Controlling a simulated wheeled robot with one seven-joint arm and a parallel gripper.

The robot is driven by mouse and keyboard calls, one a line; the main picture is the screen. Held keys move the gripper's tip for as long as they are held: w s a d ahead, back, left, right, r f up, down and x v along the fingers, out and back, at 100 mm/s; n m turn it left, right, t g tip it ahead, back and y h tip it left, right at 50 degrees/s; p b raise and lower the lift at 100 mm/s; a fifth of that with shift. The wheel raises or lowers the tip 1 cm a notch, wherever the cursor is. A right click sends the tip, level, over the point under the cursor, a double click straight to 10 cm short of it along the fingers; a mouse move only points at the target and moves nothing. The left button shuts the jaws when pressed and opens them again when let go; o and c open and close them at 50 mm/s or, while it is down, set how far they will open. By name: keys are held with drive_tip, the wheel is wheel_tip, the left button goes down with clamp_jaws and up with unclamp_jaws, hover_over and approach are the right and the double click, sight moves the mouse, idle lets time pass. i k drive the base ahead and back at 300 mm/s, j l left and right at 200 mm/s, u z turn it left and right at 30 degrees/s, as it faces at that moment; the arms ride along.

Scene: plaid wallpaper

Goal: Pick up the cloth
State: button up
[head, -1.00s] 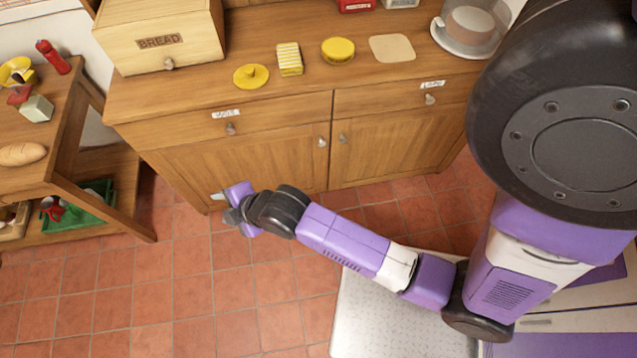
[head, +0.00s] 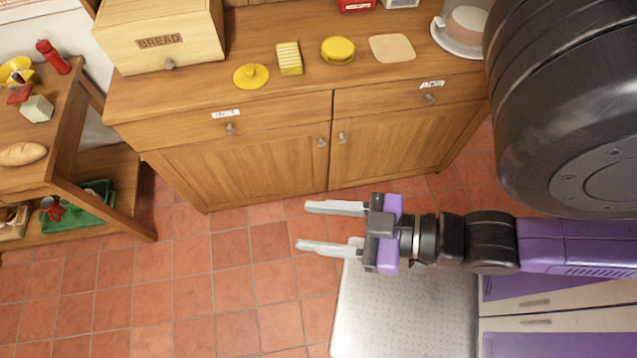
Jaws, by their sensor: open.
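A flat beige square with rounded corners (head: 392,48), which looks like the cloth, lies on the wooden counter (head: 130,97), right of the yellow items. My gripper (head: 304,226) is open and empty, its two fingers pointing left. In the picture it is in front of the cabinet and below the counter, well apart from the cloth. Nothing hides the cloth.
On the counter are a bread box (head: 160,45), a yellow lid (head: 251,76), a yellow-and-white striped block (head: 289,58), a round yellow item (head: 338,50) and a clear-domed container (head: 462,28). A wooden shelf unit (head: 60,140) stands at left. The tiled floor (head: 190,290) is clear.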

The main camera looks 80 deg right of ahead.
sight(289, 58)
drive_tip(key=z, duration=1.3)
